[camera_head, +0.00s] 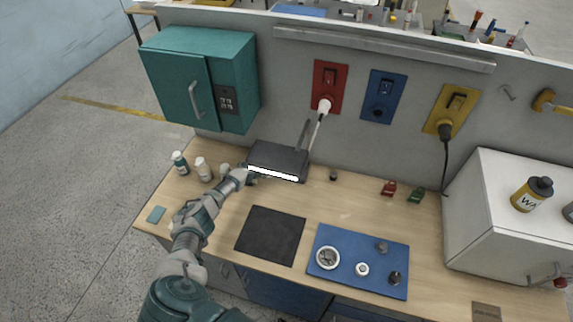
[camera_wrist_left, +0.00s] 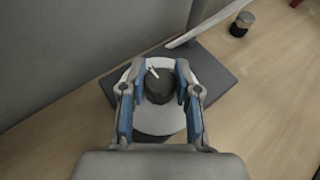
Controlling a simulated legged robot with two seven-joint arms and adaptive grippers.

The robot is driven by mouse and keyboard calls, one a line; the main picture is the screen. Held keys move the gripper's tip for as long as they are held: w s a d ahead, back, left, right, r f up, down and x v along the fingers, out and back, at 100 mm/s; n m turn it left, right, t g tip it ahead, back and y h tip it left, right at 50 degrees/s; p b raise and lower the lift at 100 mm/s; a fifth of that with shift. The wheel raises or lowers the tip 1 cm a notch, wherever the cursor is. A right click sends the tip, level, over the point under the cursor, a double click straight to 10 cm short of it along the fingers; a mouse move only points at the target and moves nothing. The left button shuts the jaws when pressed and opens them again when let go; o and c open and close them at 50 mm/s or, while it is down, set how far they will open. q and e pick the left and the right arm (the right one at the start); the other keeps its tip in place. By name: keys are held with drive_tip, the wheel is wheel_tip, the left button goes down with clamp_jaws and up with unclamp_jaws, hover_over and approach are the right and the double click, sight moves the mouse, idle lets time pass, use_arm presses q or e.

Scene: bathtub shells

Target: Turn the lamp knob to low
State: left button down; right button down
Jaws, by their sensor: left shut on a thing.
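The lamp (camera_head: 280,157) stands on the workbench against the back panel, with a dark base and a lit white bar. In the left wrist view its dark round knob (camera_wrist_left: 160,88) shows a short white pointer mark toward the upper left, above a pale grey disc. My left gripper (camera_head: 245,174) is at the lamp's left front corner. In the wrist view its two blue-padded fingers (camera_wrist_left: 158,100) stand on either side of the knob and are shut on it. The knob is hidden by the gripper in the head view. My right gripper is not in view.
Two small bottles (camera_head: 203,169) stand left of my arm. A dark mat (camera_head: 271,236) and a blue board (camera_head: 335,240) with round parts lie in front. A teal cabinet (camera_head: 230,80) hangs above left. A white plug and cord (camera_head: 320,118) run down to the lamp.

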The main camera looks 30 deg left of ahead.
use_arm(q)
drive_tip(key=c, duration=0.9)
unclamp_jaws()
drive_tip(key=shift+w+a+r, duration=0.1)
drive_tip(key=shift+w+r, duration=0.05)
drive_tip(key=shift+o, duration=0.5)
drive_tip(key=shift+f, duration=0.2)
wheel_tip(320, 180, up, 10)
drive_tip(key=shift+w+a+f, duration=0.1)
